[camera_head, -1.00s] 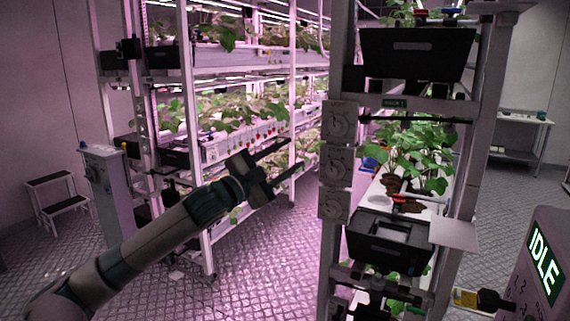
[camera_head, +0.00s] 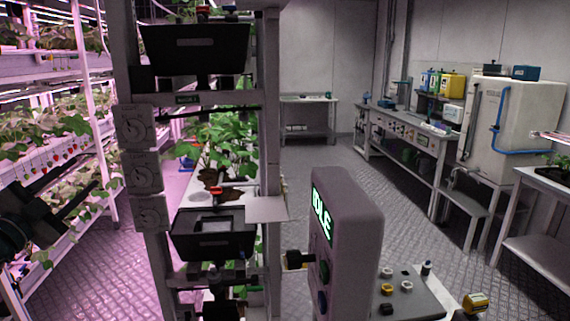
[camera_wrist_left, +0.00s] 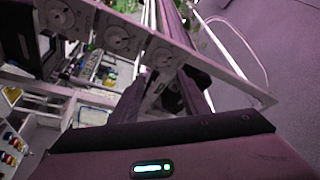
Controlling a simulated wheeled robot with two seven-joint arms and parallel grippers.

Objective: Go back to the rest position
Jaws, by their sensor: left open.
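My left gripper (camera_head: 80,198) is at the left edge of the head view, dark, open and empty. It is held in the air in front of the pink-lit plant rack (camera_head: 75,150), apart from the near rack's post. In the left wrist view its two dark fingers (camera_wrist_left: 168,88) stand apart with nothing between them. Most of my left arm is outside the head view. My right gripper is not in view.
The near rack (camera_head: 130,210) with black bins (camera_head: 200,55) and plants stands right of the gripper. A console reading IDLE (camera_head: 345,235) stands at front centre. A workbench (camera_head: 405,140) and a white tank (camera_head: 515,120) are at the right. Patterned floor between them is clear.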

